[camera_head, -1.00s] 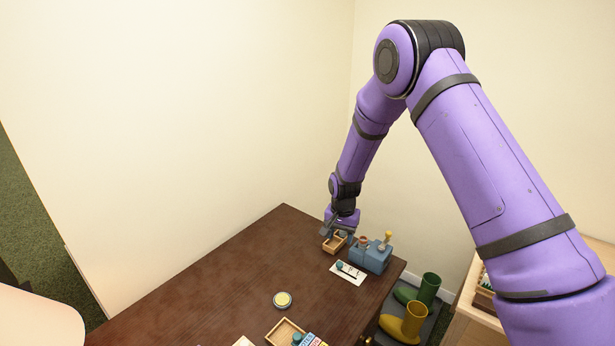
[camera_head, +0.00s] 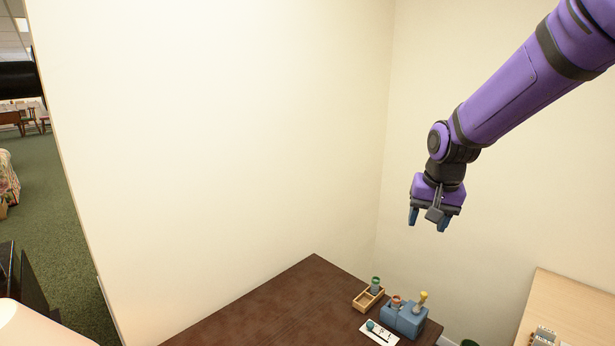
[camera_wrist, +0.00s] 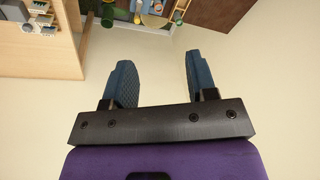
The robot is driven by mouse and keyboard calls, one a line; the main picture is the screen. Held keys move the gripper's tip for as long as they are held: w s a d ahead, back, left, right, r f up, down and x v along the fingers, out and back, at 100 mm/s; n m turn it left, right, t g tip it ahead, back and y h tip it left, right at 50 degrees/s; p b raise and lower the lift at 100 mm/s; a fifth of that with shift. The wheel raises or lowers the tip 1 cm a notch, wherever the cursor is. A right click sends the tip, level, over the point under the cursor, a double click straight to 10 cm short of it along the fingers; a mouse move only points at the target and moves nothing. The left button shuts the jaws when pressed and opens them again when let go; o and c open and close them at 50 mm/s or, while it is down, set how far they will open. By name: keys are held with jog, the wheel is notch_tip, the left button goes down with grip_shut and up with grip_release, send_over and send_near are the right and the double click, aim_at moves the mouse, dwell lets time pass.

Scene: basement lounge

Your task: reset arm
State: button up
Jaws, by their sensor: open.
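My gripper (camera_head: 428,224) hangs at the end of my purple arm, in the air above the right end of the dark wooden table and in front of the cream wall. Its two blue fingers point down, stand apart and hold nothing. The wrist view shows the same open gripper (camera_wrist: 153,82) with empty space between the fingers. Below it on the table (camera_head: 265,310) stand a small wooden tray (camera_head: 362,301) with a green-topped bottle (camera_head: 375,285) in it and a blue block-like holder (camera_head: 405,320).
A white card (camera_head: 379,333) with a small teal item lies at the table's front right. A light wooden shelf (camera_head: 570,310) stands at the far right. The air around my gripper is clear. A pale lampshade (camera_head: 35,328) is at lower left.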

jog(key=s+d+r+n+t, duration=0.1)
jog(key=s+r, duration=0.2)
jog(key=s, duration=0.6)
jog(key=s+d+r+n+t, duration=0.1)
jog(key=s+r, duration=0.3)
jog(key=s, duration=0.5)
jog(key=s+d+r+n, duration=0.1)
jog(key=s+d+r, duration=0.2)
jog(key=s, duration=0.6)
jog(key=shift+s+r+t, duration=0.3)
jog(key=shift+r+t, duration=0.1)
jog(key=shift+r, duration=0.2)
